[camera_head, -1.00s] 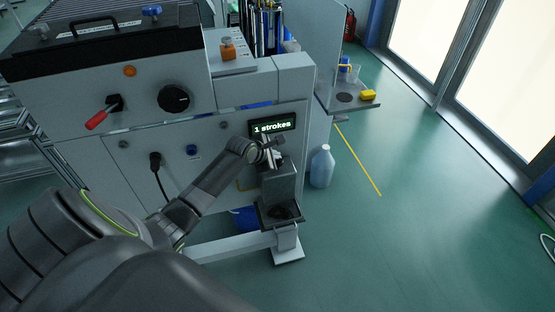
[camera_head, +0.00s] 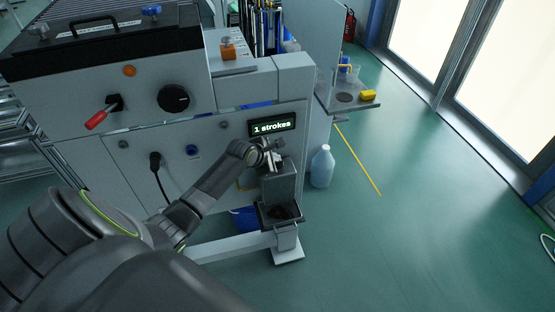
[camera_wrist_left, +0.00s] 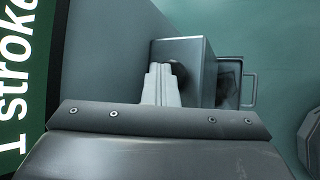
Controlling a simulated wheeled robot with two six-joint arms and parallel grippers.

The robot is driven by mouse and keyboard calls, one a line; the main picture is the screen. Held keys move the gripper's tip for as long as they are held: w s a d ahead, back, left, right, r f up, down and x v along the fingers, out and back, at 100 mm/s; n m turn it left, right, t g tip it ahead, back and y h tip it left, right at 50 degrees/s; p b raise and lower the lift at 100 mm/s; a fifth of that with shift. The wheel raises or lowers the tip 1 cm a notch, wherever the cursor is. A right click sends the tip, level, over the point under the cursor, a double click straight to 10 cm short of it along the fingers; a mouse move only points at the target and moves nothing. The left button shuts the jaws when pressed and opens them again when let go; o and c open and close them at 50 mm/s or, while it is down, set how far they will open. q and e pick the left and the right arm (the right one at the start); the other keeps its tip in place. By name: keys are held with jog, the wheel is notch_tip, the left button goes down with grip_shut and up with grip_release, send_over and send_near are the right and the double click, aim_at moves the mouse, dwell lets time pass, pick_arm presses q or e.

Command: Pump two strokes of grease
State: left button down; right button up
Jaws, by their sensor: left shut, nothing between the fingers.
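The grease pump is a grey box (camera_head: 281,187) on the lower right of the panel's front, above a dark tray (camera_head: 282,215). The display (camera_head: 272,126) above it reads "1 strokes"; part of that text also shows at the left edge of the left wrist view. My left gripper (camera_head: 274,160) is shut at the top of the pump box. In the left wrist view its closed fingers (camera_wrist_left: 162,84) lie over the box top, beside a dark rounded part (camera_wrist_left: 179,75) that they partly hide. I cannot tell whether they touch it. My right gripper is not in view.
A red-handled lever (camera_head: 103,113), a black knob (camera_head: 174,99) and a plugged cable (camera_head: 156,162) are on the panel left of the pump. A translucent jug (camera_head: 322,167) stands on the floor to the right.

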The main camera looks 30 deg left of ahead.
pick_arm(q)
jog(key=shift+f, duration=0.35)
dwell(0.4)
jog(key=shift+r+p, duration=1.75)
jog(key=shift+p, duration=0.65)
notch_tip(320, 180, up, 3)
jog(key=p, duration=0.3)
jog(key=shift+f, duration=0.15)
notch_tip(320, 180, up, 2)
jog(key=shift+r+p, duration=0.1)
jog(key=shift+p, duration=0.5)
